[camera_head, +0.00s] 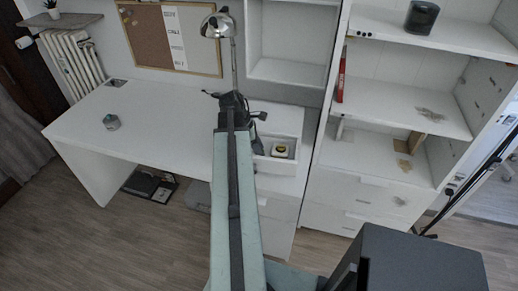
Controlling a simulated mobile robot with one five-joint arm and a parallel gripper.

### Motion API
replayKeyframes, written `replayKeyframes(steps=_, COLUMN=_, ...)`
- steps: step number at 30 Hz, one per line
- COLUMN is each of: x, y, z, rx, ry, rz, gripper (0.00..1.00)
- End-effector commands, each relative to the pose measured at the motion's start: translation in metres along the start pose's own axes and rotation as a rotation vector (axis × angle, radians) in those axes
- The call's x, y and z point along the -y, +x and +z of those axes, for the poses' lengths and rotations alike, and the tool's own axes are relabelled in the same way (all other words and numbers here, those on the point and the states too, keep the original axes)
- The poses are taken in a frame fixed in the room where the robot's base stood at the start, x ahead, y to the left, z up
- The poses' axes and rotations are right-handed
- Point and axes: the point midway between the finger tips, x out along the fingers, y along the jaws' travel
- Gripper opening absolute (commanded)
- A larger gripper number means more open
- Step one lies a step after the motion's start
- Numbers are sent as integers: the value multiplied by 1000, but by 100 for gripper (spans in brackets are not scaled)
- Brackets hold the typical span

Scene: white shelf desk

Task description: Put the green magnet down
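I cannot make out a green magnet for certain in the head view. A small round grey-green item (111,122) lies alone on the left part of the white desk (160,105), well left of my gripper. My arm stretches from the bottom of the view up to the desk, and my gripper (236,100) is at its far end, over the right part of the desk near the lamp. The gripper is small and dark here. Its fingers and anything between them cannot be told apart.
An open white drawer or tray (278,166), holding a yellow-and-black item (280,150), is right of my arm. A metal lamp (217,26) stands behind the gripper. A white shelf unit (405,100) with a red item (341,76) is at right. The desk's middle is clear.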

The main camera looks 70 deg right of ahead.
Motion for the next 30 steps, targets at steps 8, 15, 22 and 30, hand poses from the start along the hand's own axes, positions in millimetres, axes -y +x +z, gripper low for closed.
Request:
replayKeyframes(steps=8, x=0, y=-4, z=1, rx=0, ry=-1, rz=0, gripper=42)
replayKeyframes(steps=15, x=0, y=-39, z=3, rx=0, ry=-3, rz=1, gripper=42)
replayKeyframes(steps=22, x=0, y=-95, z=4, rx=0, ry=-3, rz=1, gripper=42)
replayKeyframes(steps=30, x=0, y=-124, z=0, rx=0, ry=-2, rz=1, gripper=42)
